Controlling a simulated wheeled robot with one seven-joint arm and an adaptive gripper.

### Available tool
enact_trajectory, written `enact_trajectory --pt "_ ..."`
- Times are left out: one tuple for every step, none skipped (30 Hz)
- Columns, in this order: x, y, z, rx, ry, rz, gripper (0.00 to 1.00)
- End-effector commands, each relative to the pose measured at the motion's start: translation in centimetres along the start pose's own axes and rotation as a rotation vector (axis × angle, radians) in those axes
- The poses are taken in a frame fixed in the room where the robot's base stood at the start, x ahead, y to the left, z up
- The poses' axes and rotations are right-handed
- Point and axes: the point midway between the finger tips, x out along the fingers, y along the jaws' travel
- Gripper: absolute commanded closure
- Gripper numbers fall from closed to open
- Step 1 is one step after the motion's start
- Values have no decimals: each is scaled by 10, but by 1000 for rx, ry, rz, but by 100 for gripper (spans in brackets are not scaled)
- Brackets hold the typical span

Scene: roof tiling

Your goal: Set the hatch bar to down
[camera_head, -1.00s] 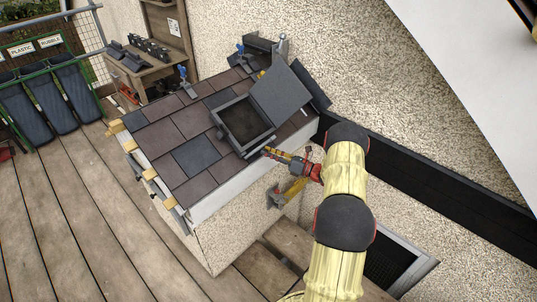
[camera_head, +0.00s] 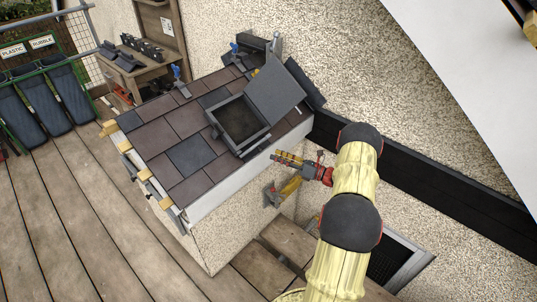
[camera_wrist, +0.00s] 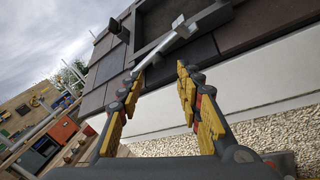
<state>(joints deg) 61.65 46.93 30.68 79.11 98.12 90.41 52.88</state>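The roof hatch (camera_head: 240,122) is a dark grey frame on the tiled roof, with its lid (camera_head: 273,88) standing open on the far right side. The hatch bar (camera_head: 254,143) is a thin grey bar along the hatch frame's near edge. In the wrist view the bar (camera_wrist: 162,46) runs slanting in front of the frame, with a pale block near its upper end. My gripper (camera_head: 276,156) is just right of the hatch's near corner, apart from the bar. In the wrist view my gripper (camera_wrist: 158,70) has its yellow fingers apart with nothing between them.
The white roof edge (camera_head: 225,187) and rough wall lie below the hatch. A yellow-handled tool (camera_head: 284,190) hangs on the wall below my gripper. Blue-handled clamps (camera_head: 177,75) stand along the roof's far edge. A dark beam (camera_head: 430,178) runs along the right wall.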

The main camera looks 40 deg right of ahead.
Motion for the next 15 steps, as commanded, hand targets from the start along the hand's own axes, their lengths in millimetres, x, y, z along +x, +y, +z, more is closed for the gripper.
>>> enact_trajectory --pt "-11 -1 1 0 -2 -2 65" --pt "-17 -1 1 0 -1 -2 65" --pt "-23 -1 1 0 -2 -3 65" --pt "-28 -1 1 -1 -1 -3 65" --pt "-32 -1 1 -1 0 -2 65" --pt "-36 -1 1 -1 -1 -2 65" --pt "-40 -1 1 -1 -1 -2 65" --pt "-42 -1 1 -1 -1 -1 65" --pt "-45 0 1 -1 -1 0 65" --pt "-46 0 0 -1 0 0 65" --pt "-48 0 0 -1 0 0 65" --pt "-49 0 0 -1 0 1 65" --pt "-49 0 0 -1 0 1 65" --pt "-50 0 0 -1 0 1 65" --pt "-50 0 0 -1 0 1 65"
